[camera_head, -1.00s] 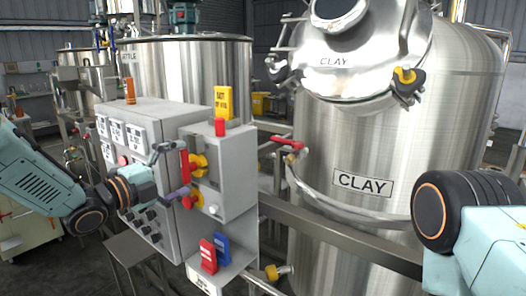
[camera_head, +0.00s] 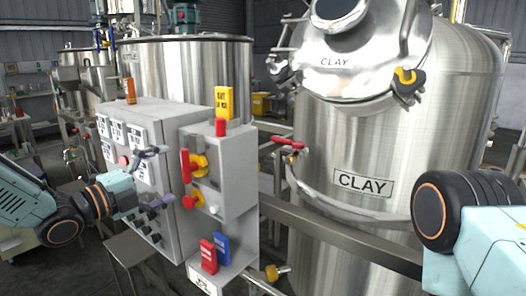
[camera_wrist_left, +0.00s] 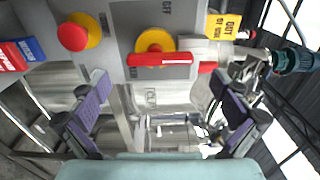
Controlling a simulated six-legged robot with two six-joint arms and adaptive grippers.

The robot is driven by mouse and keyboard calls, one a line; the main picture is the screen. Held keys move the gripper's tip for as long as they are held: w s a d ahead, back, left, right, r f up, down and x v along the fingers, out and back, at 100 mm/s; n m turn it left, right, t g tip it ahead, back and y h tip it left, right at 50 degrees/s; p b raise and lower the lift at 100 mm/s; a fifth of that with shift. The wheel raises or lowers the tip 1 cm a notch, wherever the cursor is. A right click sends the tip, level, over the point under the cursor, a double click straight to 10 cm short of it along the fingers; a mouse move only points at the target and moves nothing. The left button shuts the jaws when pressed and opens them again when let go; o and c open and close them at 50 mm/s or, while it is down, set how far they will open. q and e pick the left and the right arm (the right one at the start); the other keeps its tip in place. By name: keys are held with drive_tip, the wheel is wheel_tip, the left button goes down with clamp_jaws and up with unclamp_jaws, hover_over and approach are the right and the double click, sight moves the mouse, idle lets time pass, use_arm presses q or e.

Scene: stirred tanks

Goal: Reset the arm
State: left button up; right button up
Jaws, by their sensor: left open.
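My left arm comes in from the left in the head view. Its gripper (camera_head: 160,176) is open and empty, in front of the grey control cabinet (camera_head: 172,118), left of the red and yellow rotary switch (camera_head: 195,164). In the left wrist view the two purple-padded fingers (camera_wrist_left: 160,95) stand wide apart with nothing between them. The switch's red handle (camera_wrist_left: 160,59) lies beyond the fingertips, apart from them. My right arm (camera_head: 480,240) shows at the right edge of the head view, but its gripper is out of view.
A red emergency button (camera_wrist_left: 74,36) sits beside the switch. A yellow tag (camera_head: 224,102) stands on top of the switch box. Red (camera_head: 208,256) and blue (camera_head: 222,248) tags stand below it. A metal rail (camera_head: 340,238) runs before the large CLAY tank (camera_head: 370,135).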

sight(182, 167)
use_arm(q)
drive_tip(key=shift+v, duration=3.45)
drive_tip(key=x, duration=1.2)
drive_tip(key=shift+d, duration=0.15)
drive_tip(key=shift+r+n+p, duration=0.1)
drive_tip(key=shift+n+p, duration=0.2)
drive_tip(key=shift+p, duration=0.15)
drive_tip(key=n+p, duration=0.2)
drive_tip(key=n, duration=0.1)
drive_tip(key=shift+a+r+p, duration=0.1)
drive_tip(key=shift+a+p, duration=0.15)
drive_tip(key=shift+p, duration=0.15)
drive_tip(key=shift+w+n+p, duration=0.1)
drive_tip(key=shift+n+p, duration=0.85)
drive_tip(key=shift+n, duration=0.25)
drive_tip(key=n+p, duration=0.2)
drive_tip(key=n, duration=0.2)
drive_tip(key=shift+a, duration=0.15)
drive_tip(key=shift+w+f+n+p, duration=0.1)
drive_tip(key=shift+n+p, duration=0.4)
drive_tip(key=shift+n, duration=0.25)
drive_tip(key=shift+f+n+p, duration=0.15)
drive_tip(key=shift+n+p, duration=0.3)
drive_tip(key=shift+n, duration=0.3)
